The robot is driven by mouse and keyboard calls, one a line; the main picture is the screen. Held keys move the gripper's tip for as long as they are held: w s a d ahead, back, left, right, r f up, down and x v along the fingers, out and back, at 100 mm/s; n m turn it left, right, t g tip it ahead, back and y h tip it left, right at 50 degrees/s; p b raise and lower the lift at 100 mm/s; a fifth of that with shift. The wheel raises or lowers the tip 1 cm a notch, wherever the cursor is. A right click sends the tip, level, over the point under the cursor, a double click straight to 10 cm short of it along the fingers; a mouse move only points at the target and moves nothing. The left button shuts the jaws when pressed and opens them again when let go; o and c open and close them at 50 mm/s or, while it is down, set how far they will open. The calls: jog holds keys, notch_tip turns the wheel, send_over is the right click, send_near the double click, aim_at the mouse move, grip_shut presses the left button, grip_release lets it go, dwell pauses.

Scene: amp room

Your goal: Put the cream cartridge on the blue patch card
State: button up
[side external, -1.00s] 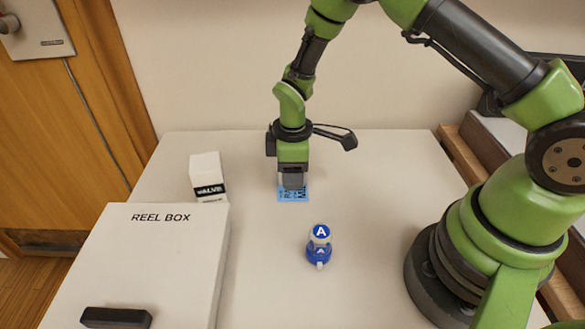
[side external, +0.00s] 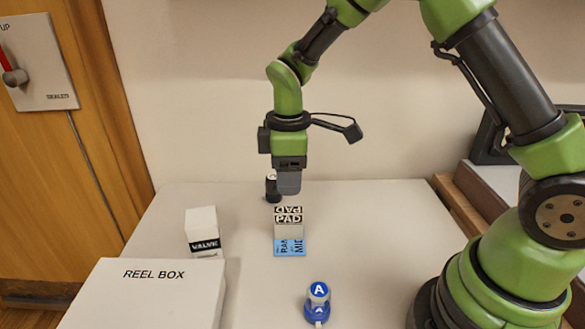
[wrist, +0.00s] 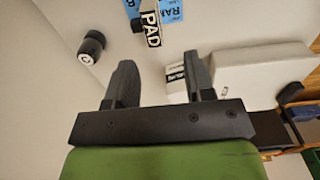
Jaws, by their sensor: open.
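The cream cartridge, a small box with a black-and-white PAD label (side external: 288,230), stands upright on the blue patch card (side external: 290,249). Blue card shows in front of it. In the wrist view the cartridge (wrist: 150,30) has blue card (wrist: 168,11) on both sides of it. My gripper (side external: 289,188) is above and behind the cartridge, apart from it. In the wrist view its two fingers (wrist: 160,80) are spread with nothing between them. The cartridge's underside is hidden.
A white VALVE box (side external: 203,232) stands left of the card. A small black cylinder (side external: 272,190) is behind it. A blue-and-white A-marked item (side external: 317,303) stands in front. The large REEL BOX (side external: 150,300) fills the front left.

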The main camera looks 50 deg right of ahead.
jog(key=s+r+m+t+y, duration=0.1)
jog(key=s+r+m+t, duration=0.1)
jog(key=s+r+m, duration=0.35)
jog(key=s+r+m+t, duration=0.3)
jog(key=s+r, duration=0.3)
jog(key=r, duration=0.4)
jog(key=s+r+m+t+y, duration=0.1)
jog(key=s+m+t, duration=0.1)
jog(key=s+m, duration=0.2)
jog(key=s, duration=0.3)
jog(key=shift+s+d+r+m, duration=0.25)
jog(key=shift+s+m, duration=0.1)
jog(key=shift+s, duration=0.05)
